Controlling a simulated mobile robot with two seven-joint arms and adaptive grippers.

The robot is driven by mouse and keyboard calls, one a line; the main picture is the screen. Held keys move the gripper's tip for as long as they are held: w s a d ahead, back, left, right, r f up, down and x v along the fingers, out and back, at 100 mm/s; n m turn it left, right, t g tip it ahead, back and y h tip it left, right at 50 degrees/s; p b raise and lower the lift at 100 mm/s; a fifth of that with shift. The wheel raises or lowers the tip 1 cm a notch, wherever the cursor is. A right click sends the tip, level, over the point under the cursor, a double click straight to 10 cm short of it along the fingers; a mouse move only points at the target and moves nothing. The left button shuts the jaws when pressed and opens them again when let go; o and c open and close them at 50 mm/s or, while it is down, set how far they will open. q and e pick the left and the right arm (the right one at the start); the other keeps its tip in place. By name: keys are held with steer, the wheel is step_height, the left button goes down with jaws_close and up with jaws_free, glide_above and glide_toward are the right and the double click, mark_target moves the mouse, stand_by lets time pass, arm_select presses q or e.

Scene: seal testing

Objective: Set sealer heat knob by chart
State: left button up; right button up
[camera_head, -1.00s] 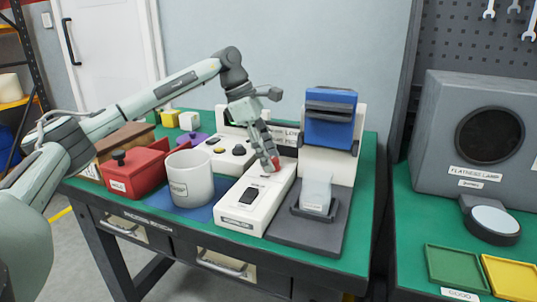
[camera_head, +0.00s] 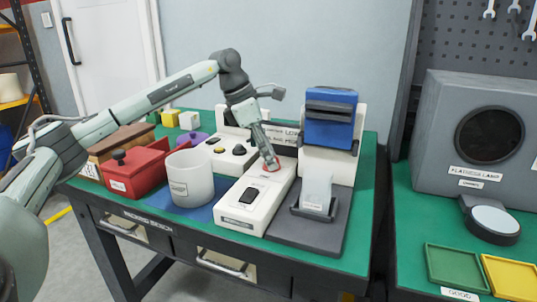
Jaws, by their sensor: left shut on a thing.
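The white sealer control box (camera_head: 237,214) lies on the green bench, with a black switch (camera_head: 248,195) on its top. A small red knob (camera_head: 272,166) is on the box's top toward the back. My left gripper (camera_head: 271,163) reaches down from above and is shut on the red knob, covering part of it. A chart with lettering (camera_head: 285,136) stands behind the gripper and is partly hidden by it; its text is too small to read. My right gripper is not in view.
A white cup (camera_head: 190,177) and red bin (camera_head: 137,172) stand left. Green (camera_head: 457,268) and yellow (camera_head: 510,276) trays lie on the right bench beside the flatness lamp (camera_head: 474,135).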

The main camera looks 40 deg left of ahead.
arm_select(q)
steer(key=n, duration=0.2)
steer(key=n+t+y, duration=0.1)
steer(key=n, duration=0.1)
steer(key=shift+s+d+n+y, duration=0.1)
steer(key=shift+d+n+y, duration=0.05)
steer(key=shift+n+y, duration=0.15)
steer(key=n+y, duration=0.1)
steer(key=n, duration=0.3)
steer(key=shift+d+y, duration=0.1)
steer(key=shift+y, duration=0.2)
steer(key=o, duration=1.1)
steer(key=shift+o, duration=0.2)
steer(key=shift+r, duration=0.1)
steer(key=v, duration=1.1)
steer(key=shift+s+r, duration=0.25)
steer(key=shift+r, duration=0.1)
